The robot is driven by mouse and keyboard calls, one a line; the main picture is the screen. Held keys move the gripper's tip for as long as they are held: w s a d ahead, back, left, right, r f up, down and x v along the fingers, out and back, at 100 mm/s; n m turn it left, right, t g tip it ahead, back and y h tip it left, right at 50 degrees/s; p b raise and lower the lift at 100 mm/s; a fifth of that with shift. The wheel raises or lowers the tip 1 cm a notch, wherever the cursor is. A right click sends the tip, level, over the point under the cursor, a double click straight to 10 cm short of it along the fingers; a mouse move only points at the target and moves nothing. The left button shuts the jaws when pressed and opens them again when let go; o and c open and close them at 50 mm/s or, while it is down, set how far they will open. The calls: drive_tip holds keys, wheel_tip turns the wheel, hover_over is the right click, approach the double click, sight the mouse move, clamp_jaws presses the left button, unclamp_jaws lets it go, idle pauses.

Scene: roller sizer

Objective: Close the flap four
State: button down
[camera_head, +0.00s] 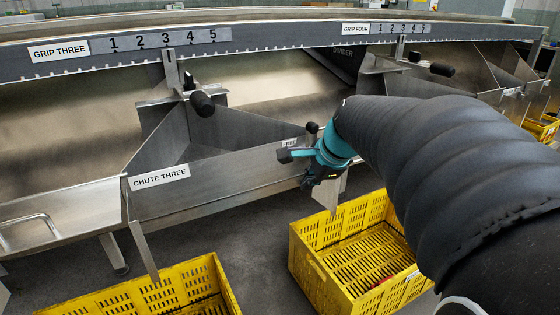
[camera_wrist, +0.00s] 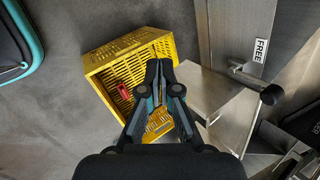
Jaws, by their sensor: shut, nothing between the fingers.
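My gripper (camera_head: 307,183) is shut and empty, in front of the chute beside chute three. In the wrist view its fingertips (camera_wrist: 159,66) meet above a yellow crate. A lever with a black knob (camera_head: 312,128) stands just above my gripper. It also shows in the wrist view, its black knob (camera_wrist: 272,94) to the right of the fingers and apart from them. A label reading FREE (camera_wrist: 261,50) is beside it. A bare metal plate (camera_head: 328,196) hangs below my gripper; I cannot tell whether it is flap four. My arm hides the chute four label.
A yellow crate (camera_head: 300,262) stands on the floor below my gripper, with a red item (camera_wrist: 124,92) inside. Another yellow crate (camera_head: 212,268) is at lower left. The GRIP FOUR sign (camera_head: 355,28) and a black-handled lever (camera_head: 441,69) are behind my arm. The CHUTE THREE wall (camera_head: 225,178) lies left.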

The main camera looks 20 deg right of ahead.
drive_tip(key=w+d+f+m+t+b, duration=0.1)
drive_tip(key=w+d+f+m, duration=0.1)
drive_tip(key=w+d+m, duration=0.4)
drive_tip(key=w+d+f+m+b, duration=0.1)
drive_tip(key=d+f+m, duration=0.25)
drive_tip(key=d, duration=0.45)
drive_tip(key=w+d+f+m+t+b, duration=0.1)
drive_tip(key=w+d+f+m, duration=0.1)
drive_tip(key=w+d+m, duration=0.3)
drive_tip(key=w+f+m+b, duration=0.1)
drive_tip(key=w+f+b, duration=0.1)
drive_tip(key=w+f, duration=0.5)
drive_tip(key=shift+w+b, duration=0.3)
drive_tip(key=shift+w, duration=0.6)
drive_tip(key=shift+a, duration=0.1)
